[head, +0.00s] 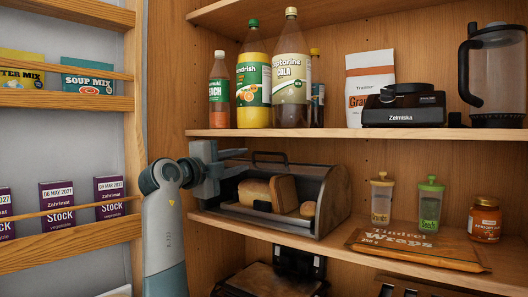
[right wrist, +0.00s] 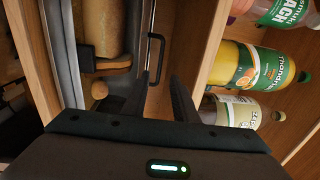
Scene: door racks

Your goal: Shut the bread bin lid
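The bread bin (head: 335,200) stands on the middle shelf with its front open, showing a loaf and smaller bread pieces inside. Its lid is rolled back, and the lid's black handle (head: 270,154) sits at the top; the handle also shows in the right wrist view (right wrist: 162,38). My right gripper (head: 243,160) is at the bin's upper left, beside the handle. In the right wrist view its two fingers (right wrist: 160,78) are apart, with the handle's near end close to the left fingertip. I cannot tell whether they touch. My left gripper is out of view.
The upper shelf (head: 300,132) with bottles, including an orange drink bottle (head: 253,85), is close above the bin. A door rack (head: 70,230) is at left.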

